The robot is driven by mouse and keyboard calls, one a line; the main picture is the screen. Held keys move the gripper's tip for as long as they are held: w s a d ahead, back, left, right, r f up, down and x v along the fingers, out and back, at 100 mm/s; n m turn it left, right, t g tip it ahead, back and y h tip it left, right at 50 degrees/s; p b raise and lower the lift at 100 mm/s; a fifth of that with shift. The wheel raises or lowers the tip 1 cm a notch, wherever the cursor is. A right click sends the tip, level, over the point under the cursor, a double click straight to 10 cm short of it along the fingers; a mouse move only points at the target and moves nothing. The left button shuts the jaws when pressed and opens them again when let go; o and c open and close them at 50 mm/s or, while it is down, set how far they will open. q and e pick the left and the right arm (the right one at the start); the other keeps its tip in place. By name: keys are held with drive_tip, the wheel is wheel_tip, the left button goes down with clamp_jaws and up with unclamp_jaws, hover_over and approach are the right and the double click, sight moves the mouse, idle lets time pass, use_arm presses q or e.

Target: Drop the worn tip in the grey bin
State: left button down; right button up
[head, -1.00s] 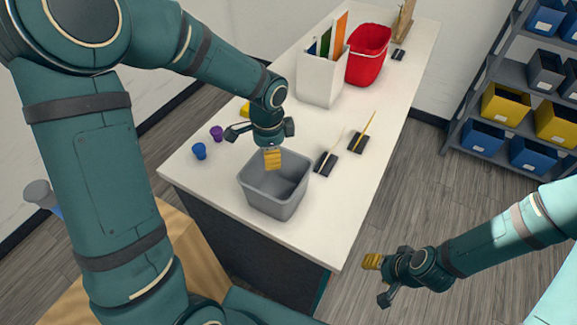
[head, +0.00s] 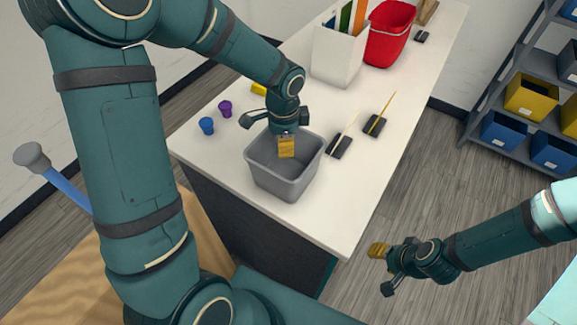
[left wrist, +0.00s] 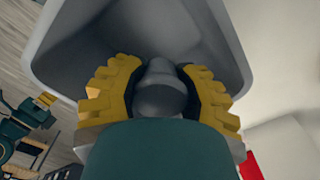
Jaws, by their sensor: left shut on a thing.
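The grey bin (head: 284,180) stands open on the near end of the white table. My left gripper (head: 286,148) is over the bin's opening, fingers pointing down. In the left wrist view its two yellow fingers (left wrist: 160,92) are shut on a rounded dark grey piece, the worn tip (left wrist: 160,75), with the grey bin's walls (left wrist: 232,50) around and beyond it. The tip is hidden in the head view. My right gripper (head: 379,250) is out past the table's right edge, seen side-on; its finger gap does not show.
Blue (head: 207,126) and purple (head: 225,109) cups stand left of the bin. Two black holders with sticks (head: 338,147) (head: 376,125) are right of it. A white container (head: 338,62) and red bucket (head: 385,40) stand farther back. Shelves (head: 500,100) are at right.

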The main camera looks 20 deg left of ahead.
use_arm(q)
drive_tip(key=shift+c, duration=2.3)
unclamp_jaws()
drive_tip(key=shift+r, duration=0.15)
wheel_tip(320, 180, up, 12)
drive_tip(key=shift+f, duration=0.1)
